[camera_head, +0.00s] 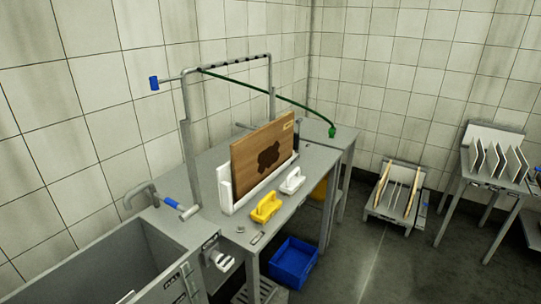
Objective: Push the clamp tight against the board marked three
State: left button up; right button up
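A wooden board (250,170) with a dark brown patch stands upright on the grey metal table in the camera_head view. A small pale label (288,125) is near its upper right corner; I cannot read a three on it. A white upright piece (225,188) stands at the board's left end, and a low white base runs along its foot. I cannot tell whether this is the clamp, nor whether it touches the board. Dark parts behind the board are mostly hidden. Neither of my grippers is in view.
A yellow-handled block (266,206) and a white one (292,181) lie in front of the board. A metal frame (225,64) with a green hose (265,88) rises behind. A sink (95,270) is at left.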

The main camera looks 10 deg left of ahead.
aim_at(296, 144)
jog(key=z, duration=0.5)
jog(key=i, duration=0.75)
jog(key=z, duration=0.9)
jog(key=i, duration=2.4)
jog(key=u, duration=1.45)
jog(key=i, duration=0.75)
jog(key=u, duration=1.1)
jog(key=i, duration=0.25)
jog(key=z, duration=0.05)
